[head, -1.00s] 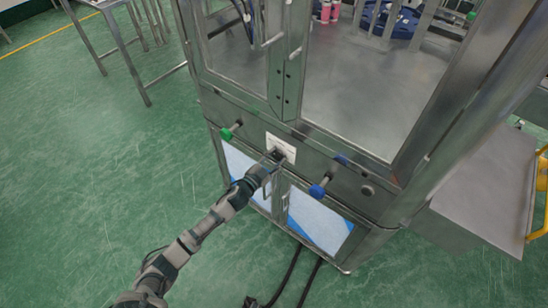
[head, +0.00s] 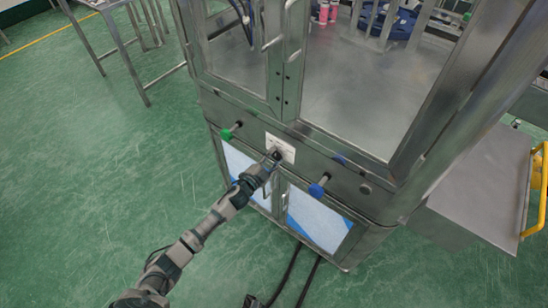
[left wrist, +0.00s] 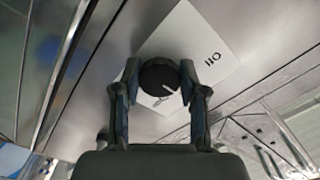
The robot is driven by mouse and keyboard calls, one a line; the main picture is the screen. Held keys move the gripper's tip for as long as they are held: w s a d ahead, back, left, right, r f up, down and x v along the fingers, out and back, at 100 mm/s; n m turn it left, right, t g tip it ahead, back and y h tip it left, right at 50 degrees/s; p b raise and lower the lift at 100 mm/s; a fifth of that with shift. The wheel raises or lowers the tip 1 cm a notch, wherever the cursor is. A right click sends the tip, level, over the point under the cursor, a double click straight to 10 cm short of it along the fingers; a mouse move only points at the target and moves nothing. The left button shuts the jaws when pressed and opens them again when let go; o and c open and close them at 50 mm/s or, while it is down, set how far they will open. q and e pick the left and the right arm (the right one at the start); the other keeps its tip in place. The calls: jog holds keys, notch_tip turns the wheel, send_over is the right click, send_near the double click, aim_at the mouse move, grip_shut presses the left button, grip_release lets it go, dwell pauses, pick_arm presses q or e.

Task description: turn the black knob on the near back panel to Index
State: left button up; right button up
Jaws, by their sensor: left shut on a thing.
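The black knob (left wrist: 159,78) is round with a white pointer line and sits on a white label plate (left wrist: 207,42) in the left wrist view. The plate, with partly legible printing, also shows in the head view (head: 281,148) on the steel cabinet's back panel. My left gripper (left wrist: 160,80) has one finger on each side of the knob and is shut on it. In the head view the left gripper (head: 272,160) reaches the panel and covers part of the knob. My right gripper is not in view.
A green knob (head: 228,133) on a stem sticks out left of the plate, and a blue knob (head: 318,188) sticks out to the right. Glass doors with handles are above. Black cables (head: 287,277) lie on the green floor. A steel side table (head: 480,185) stands at right.

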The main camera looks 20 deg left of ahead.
pick_arm(q)
jog(key=shift+d, duration=0.1)
jog(key=o, duration=1.2)
jog(key=shift+c, duration=0.2)
jog(key=v, duration=1.2)
